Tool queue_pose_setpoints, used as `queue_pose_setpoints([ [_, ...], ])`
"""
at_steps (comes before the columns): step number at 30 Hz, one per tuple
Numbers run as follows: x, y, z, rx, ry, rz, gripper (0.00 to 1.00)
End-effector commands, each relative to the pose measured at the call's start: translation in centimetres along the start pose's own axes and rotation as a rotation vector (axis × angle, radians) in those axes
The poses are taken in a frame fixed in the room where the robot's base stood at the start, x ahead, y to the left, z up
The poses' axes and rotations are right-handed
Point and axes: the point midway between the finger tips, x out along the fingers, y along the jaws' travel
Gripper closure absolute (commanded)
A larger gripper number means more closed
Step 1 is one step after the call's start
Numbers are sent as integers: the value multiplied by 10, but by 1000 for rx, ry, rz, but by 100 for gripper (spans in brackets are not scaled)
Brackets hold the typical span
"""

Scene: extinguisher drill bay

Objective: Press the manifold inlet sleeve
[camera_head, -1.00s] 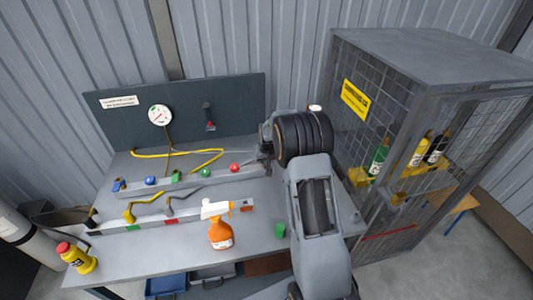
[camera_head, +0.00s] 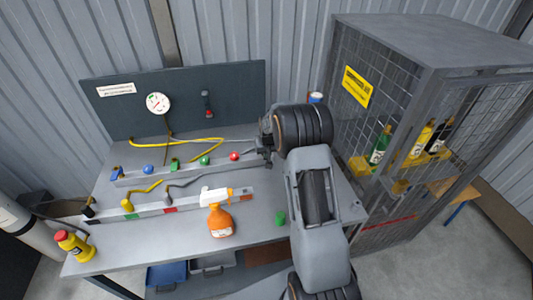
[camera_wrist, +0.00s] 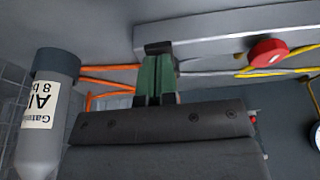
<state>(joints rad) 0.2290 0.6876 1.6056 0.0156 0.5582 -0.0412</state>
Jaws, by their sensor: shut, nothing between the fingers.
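The manifold (camera_head: 192,172) is a grey rail on the bench with coloured knobs along it. Its right end is close to my gripper in the head view, and my arm covers part of that area. In the wrist view the rail (camera_wrist: 220,38) runs across the top with a red knob (camera_wrist: 268,52). My gripper (camera_wrist: 158,60) is shut and empty; its green fingers reach up to the rail's left end. A dark piece at the fingertips overlaps the rail end. I cannot tell fingertip from inlet sleeve there, nor whether they touch.
A grey cylinder (camera_wrist: 42,125) with a dark cap stands left of my gripper in the wrist view. A yellow hose (camera_head: 180,150) lies behind the rail. A mesh cage (camera_head: 420,60) is at right.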

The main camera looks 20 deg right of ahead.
Motion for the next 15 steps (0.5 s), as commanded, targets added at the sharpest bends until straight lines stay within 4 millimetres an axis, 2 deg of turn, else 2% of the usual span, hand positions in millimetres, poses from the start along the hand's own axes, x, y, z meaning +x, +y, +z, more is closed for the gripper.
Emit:
queue_pose_setpoints([
  [4,1,0,1,0,-4,0,100],
  [7,-6,0,-1,0,-3,0,100],
  [15,-49,-1,-12,-1,3,-1,100],
])
